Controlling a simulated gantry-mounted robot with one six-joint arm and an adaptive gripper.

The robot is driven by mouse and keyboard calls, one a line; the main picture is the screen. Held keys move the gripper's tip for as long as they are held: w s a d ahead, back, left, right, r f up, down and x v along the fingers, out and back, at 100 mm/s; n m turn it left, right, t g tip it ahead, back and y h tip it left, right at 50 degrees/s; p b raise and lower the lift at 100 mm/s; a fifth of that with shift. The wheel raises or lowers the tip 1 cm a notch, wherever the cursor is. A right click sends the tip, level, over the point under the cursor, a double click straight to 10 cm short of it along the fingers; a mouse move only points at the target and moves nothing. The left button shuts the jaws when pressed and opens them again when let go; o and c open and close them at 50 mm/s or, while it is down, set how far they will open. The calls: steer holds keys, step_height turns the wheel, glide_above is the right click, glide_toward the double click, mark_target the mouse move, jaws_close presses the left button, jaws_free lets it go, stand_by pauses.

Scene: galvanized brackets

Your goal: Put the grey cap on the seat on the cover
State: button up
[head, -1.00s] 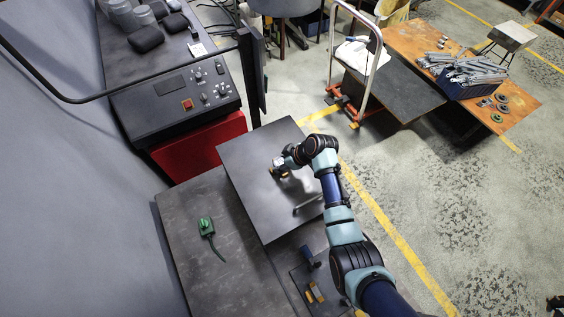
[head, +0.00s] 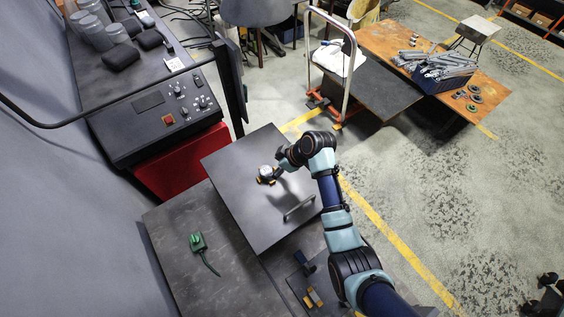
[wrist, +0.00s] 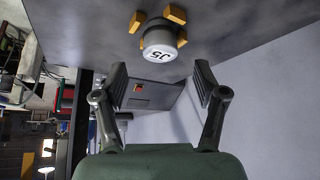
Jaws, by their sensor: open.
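The grey cap (head: 266,170), light on its face and marked "J5", is at the seat on the dark cover (head: 235,205). In the wrist view the cap (wrist: 158,52) stands among the orange blocks of the seat (wrist: 176,13), with a dark ring behind it. I cannot tell whether it is fully down. My gripper (wrist: 160,83) is open and empty, its two fingers apart and clear of the cap. In the head view my gripper (head: 283,161) is just right of the cap; its fingertips are hard to make out.
A bar handle (head: 299,208) stands on the cover's near right part. A green item with a cable (head: 198,243) lies on the dark table (head: 170,225) to the left. A control panel (head: 160,110) stands beyond. The cover around the seat is mostly clear.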

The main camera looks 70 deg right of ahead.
steer(key=v, duration=0.6)
steer(key=shift+r, duration=0.25)
steer(key=w+a+r+n+t+h, duration=0.1)
steer(key=w+a+r, duration=0.2)
steer(key=w+a, duration=0.5)
steer(key=w+a+r+t, duration=0.1)
steer(key=w+a+r, duration=0.2)
steer(key=w+a, duration=0.55)
steer(key=s+a+r+t, duration=0.1)
steer(key=a+r, duration=0.3)
steer(key=a, duration=0.4)
steer(key=s+a+r+t+y, duration=0.1)
steer(key=a+r, duration=0.3)
steer(key=a, duration=0.5)
steer(key=s+a+r+t, duration=0.1)
steer(key=a+r, duration=0.3)
steer(key=a, duration=0.5)
steer(key=shift+s+t+y, duration=0.3)
steer(key=shift+s+t, duration=0.1)
steer(key=shift+t, duration=0.2)
steer(key=shift+f, duration=0.1)
